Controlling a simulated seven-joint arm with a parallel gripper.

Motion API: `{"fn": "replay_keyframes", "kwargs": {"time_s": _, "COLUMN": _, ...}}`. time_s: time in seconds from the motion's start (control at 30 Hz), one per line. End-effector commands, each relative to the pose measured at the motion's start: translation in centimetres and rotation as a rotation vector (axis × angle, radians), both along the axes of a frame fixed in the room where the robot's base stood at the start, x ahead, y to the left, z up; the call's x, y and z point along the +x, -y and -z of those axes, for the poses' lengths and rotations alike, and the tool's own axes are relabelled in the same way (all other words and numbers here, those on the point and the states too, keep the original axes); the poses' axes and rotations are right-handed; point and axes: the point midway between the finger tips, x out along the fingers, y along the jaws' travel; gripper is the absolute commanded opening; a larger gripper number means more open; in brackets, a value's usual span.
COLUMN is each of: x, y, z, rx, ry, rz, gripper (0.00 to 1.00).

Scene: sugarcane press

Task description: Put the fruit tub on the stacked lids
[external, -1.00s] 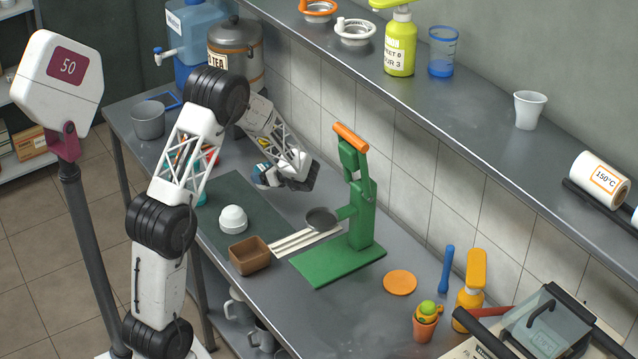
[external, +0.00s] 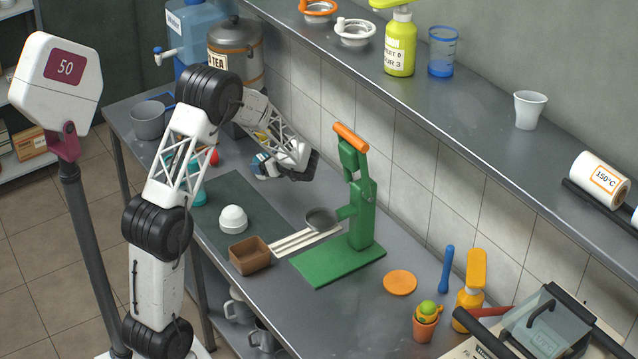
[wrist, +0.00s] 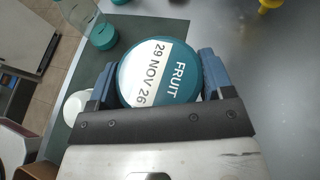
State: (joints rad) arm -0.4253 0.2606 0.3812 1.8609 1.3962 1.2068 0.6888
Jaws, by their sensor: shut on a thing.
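The fruit tub (wrist: 160,72) has a round teal lid with a white label reading "FRUIT 29 NOV 26". My gripper (wrist: 156,78) is shut on it, with a blue finger on each side. In the external view my gripper (external: 268,166) holds the tub above the back left of the counter, partly hidden by my wrist. A white, stepped, rounded piece (external: 232,219) sits on the dark green mat; it also shows in the wrist view (wrist: 75,106). A teal round piece (wrist: 103,37) lies farther left in the wrist view. I cannot tell for certain which pieces are the stacked lids.
The green press (external: 362,215) stands right of the mat (external: 245,190), with a brown box (external: 249,255) at its left front. A metal pot (external: 149,120) and a tea urn (external: 236,50) stand at the back left. A shelf (external: 470,120) overhangs the counter's wall side.

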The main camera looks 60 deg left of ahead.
Motion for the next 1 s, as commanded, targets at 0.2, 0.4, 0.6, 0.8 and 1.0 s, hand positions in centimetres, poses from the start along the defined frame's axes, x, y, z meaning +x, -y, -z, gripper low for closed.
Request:
{"fn": "replay_keyframes", "kwargs": {"time_s": 0.2, "x": -0.3, "y": 0.2, "z": -0.1, "rx": 0.0, "ry": 0.0, "rz": -0.001, "gripper": 0.44}}
{"fn": "replay_keyframes", "kwargs": {"time_s": 0.4, "x": -1.8, "y": 1.2, "z": -0.6, "rx": 0.0, "ry": 0.002, "rz": -0.004, "gripper": 0.44}}
{"fn": "replay_keyframes", "kwargs": {"time_s": 0.6, "x": -4.5, "y": 3.1, "z": -1.1, "rx": -0.002, "ry": 0.0, "rz": -0.009, "gripper": 0.44}}
{"fn": "replay_keyframes", "kwargs": {"time_s": 0.8, "x": -8.0, "y": 5.3, "z": -1.8, "rx": -0.002, "ry": 0.002, "rz": -0.016, "gripper": 0.44}}
{"fn": "replay_keyframes", "kwargs": {"time_s": 1.0, "x": -11.6, "y": 7.4, "z": -2.2, "rx": -0.003, "ry": 0.001, "rz": -0.024, "gripper": 0.44}}
